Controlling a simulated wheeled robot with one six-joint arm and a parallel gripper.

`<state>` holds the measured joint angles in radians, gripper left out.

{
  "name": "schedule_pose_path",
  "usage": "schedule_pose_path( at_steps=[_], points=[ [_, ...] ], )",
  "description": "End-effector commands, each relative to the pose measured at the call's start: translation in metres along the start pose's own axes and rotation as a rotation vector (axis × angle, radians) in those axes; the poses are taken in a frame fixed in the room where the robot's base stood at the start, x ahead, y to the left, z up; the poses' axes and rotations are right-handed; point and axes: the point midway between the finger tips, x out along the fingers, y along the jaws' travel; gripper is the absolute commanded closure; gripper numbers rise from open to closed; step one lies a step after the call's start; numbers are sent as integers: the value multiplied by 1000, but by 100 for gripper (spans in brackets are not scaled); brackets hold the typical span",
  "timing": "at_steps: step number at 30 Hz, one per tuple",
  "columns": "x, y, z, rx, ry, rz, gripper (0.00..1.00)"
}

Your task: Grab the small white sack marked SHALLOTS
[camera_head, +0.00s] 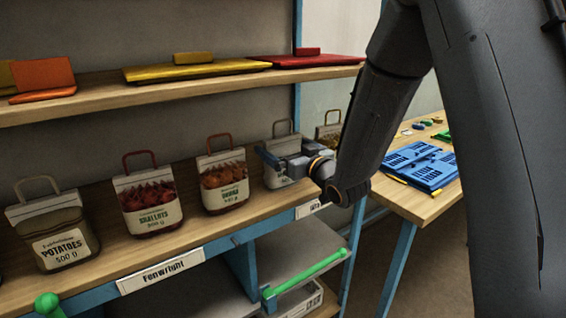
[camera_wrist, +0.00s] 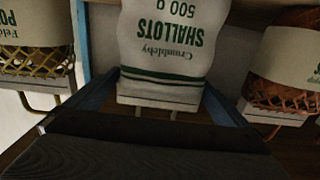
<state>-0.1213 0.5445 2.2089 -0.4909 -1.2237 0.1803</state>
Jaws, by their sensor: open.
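The small white sack marked SHALLOTS (camera_wrist: 165,40) shows upside down in the wrist view, with green print and a pale handle. In the head view the white sack (camera_head: 272,178) stands on the middle shelf, mostly hidden behind my gripper (camera_head: 280,155). My gripper is open. In the wrist view its two blue fingers (camera_wrist: 162,82) lie on either side of the sack's top, near its edges. I cannot tell whether they touch it.
Left of it on the shelf (camera_head: 190,230) stand red net sacks (camera_head: 150,205) (camera_head: 223,185) and a potato sack (camera_head: 52,235). Another sack (camera_head: 328,131) stands just right. An upper shelf (camera_head: 110,92) runs above.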

Motion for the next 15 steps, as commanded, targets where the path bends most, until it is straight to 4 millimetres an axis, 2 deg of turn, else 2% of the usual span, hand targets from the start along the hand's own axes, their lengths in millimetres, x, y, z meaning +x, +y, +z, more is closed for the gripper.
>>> schedule_pose_path(
  at_steps=[1, 2, 12, 13, 15],
  points=[
    [0, 0, 0, 0, 0, 0, 0],
    [0, 0, 0, 0, 0, 0, 5],
    [-1, 0, 0, 0, 0, 0, 62],
    [-1, 0, 0, 0, 0, 0, 66],
    [0, 0, -1, -1, 3, 0, 66]
  ],
)
